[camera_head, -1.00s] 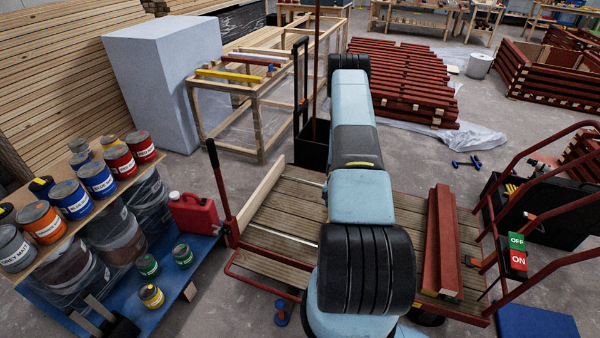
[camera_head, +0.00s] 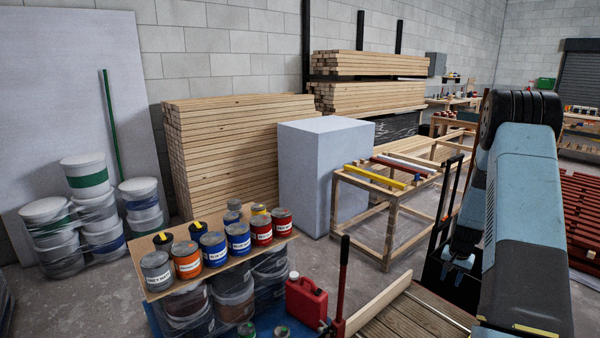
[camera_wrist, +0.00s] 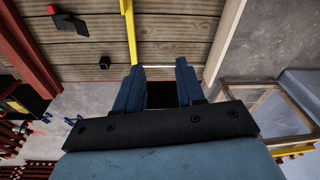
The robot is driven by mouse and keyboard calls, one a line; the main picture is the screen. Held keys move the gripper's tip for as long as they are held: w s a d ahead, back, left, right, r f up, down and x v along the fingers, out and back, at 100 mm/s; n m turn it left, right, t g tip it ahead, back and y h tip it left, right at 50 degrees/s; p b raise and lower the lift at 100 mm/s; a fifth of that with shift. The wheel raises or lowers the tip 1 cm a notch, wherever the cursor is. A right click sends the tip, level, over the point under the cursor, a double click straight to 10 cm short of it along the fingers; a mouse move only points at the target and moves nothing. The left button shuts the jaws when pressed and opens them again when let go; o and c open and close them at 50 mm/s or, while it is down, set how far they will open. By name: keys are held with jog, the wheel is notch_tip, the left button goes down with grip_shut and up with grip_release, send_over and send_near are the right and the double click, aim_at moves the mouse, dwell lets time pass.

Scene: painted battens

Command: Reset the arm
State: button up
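My arm stands at the right of the head view, a pale blue and black arm raised over the wooden deck. My gripper (camera_wrist: 158,85) shows in the wrist view with its two blue fingers spread apart and nothing held between them. A dark box-like shape shows beyond the gap. A yellow bar (camera_wrist: 131,32) crosses the planks just beyond the fingers. In the head view, yellow, red and white battens (camera_head: 374,177) lie on a wooden rack (camera_head: 388,222), left of my arm.
Paint tins (camera_head: 188,260) crowd a board at the lower left, with a red jerrycan (camera_head: 306,301) beside them. A large pale block (camera_head: 312,170) stands behind. Stacked timber (camera_head: 232,150) lines the wall. A red handle (camera_head: 342,280) rises at the deck's edge. Bare floor lies around the rack.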

jog(key=s+a+r+n+t, duration=0.1)
jog(key=s+a+r, duration=0.2)
jog(key=a+r, duration=0.55)
jog(key=s+a+r+n, duration=0.2)
jog(key=s+a+r, duration=0.15)
jog(key=r, duration=0.95)
jog(key=s+a+r+n+t, duration=0.1)
jog(key=s+a+r, duration=0.35)
jog(key=r, duration=0.55)
jog(key=s+a+r+n, duration=0.1)
jog(key=s+a+r, duration=0.2)
jog(key=s, duration=0.5)
jog(key=s+a+r+n+t, duration=0.1)
jog(key=s+a+r, duration=0.2)
jog(key=s+a, duration=0.2)
jog(key=s+a+r+n+t, duration=0.1)
jog(key=s+a+r, duration=0.2)
jog(key=s, duration=0.8)
jog(key=shift+s+a+r+n, duration=0.25)
jog(key=shift+a+r+n, duration=0.05)
jog(key=shift+a+r, duration=0.15)
